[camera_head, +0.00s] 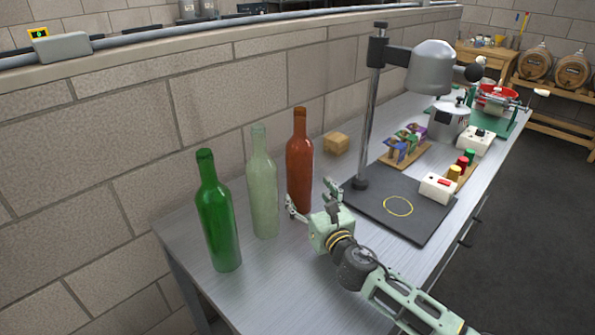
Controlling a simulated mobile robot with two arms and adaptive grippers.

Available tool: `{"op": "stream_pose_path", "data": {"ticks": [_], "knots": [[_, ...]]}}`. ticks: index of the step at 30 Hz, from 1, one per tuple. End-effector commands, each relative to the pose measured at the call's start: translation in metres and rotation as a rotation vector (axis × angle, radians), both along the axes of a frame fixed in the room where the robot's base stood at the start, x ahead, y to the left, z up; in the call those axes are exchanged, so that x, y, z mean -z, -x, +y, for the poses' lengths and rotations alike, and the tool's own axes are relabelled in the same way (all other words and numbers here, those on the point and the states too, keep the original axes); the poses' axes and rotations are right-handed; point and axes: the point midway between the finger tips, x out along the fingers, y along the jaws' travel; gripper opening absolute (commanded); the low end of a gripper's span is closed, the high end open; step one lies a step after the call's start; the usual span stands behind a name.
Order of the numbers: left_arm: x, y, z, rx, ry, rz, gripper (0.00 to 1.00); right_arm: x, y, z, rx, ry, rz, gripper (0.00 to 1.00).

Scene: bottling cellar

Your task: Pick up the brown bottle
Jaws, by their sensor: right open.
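The brown bottle (299,160) stands upright on the grey table (290,290), the rightmost of three bottles near the wall. My right gripper (310,195) is open, with its fingers at the lower part of the brown bottle. One finger shows at the bottle's front left and the other at its right. I cannot tell whether either finger touches the glass. The bottle's base is partly hidden by the gripper. My left gripper is not in view.
A pale green bottle (262,185) and a green bottle (217,215) stand left of the brown one. A small wooden block (336,143) lies behind. A dark stand base (415,225) with a post and lamp-like head is at the right. The table's front left is clear.

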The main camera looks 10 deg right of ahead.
Motion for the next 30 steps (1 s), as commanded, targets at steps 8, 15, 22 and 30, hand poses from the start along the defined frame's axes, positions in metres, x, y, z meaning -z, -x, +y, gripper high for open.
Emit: {"op": "stream_pose_path", "data": {"ticks": [8, 15, 22, 30], "knots": [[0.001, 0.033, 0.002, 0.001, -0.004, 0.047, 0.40, 0.000, -0.030, 0.009, 0.002, -0.002, -0.001, 0.76], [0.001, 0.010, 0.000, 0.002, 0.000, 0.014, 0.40, 0.001, -0.054, 0.014, 0.000, -0.001, 0.000, 0.76], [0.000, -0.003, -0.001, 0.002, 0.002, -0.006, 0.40, 0.001, -0.056, 0.014, 0.000, 0.000, 0.000, 0.76], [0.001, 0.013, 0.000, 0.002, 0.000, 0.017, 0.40, 0.001, -0.056, 0.014, 0.001, 0.000, 0.000, 0.57]]}}
